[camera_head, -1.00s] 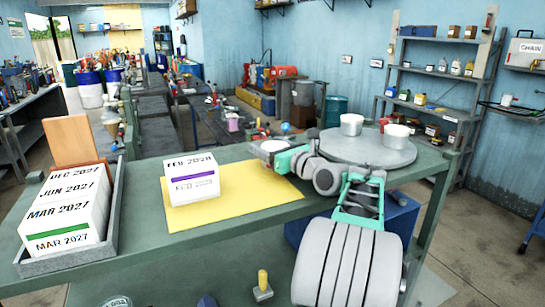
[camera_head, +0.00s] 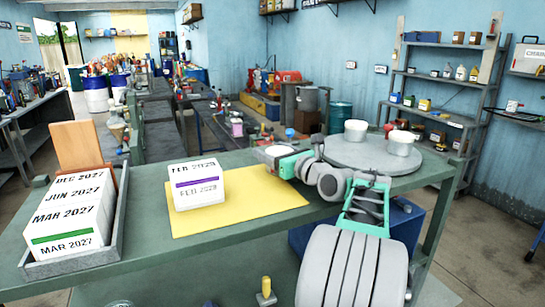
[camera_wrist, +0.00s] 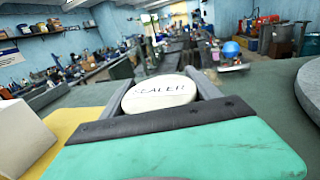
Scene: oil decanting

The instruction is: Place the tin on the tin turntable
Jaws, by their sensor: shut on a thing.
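My gripper (camera_wrist: 163,92) is shut on a white round tin (camera_wrist: 158,93), whose lid reads "SEALED" in the wrist view. In the head view the tin (camera_head: 277,151) shows only in part behind the green hand, above the bench by the back right corner of the yellow mat. The tin turntable (camera_head: 365,160) is a grey round disc to the right of my gripper. Its edge also shows at the right of the wrist view (camera_wrist: 311,88). Two white tins (camera_head: 355,131) (camera_head: 400,143) stand on the turntable, towards its back and right.
A white date block (camera_head: 196,185) stands on the yellow mat (camera_head: 240,207). A grey tray (camera_head: 118,225) of date blocks and a brown board (camera_head: 77,146) are at the left. The turntable's front and left parts look bare. Shelves (camera_head: 437,75) stand behind.

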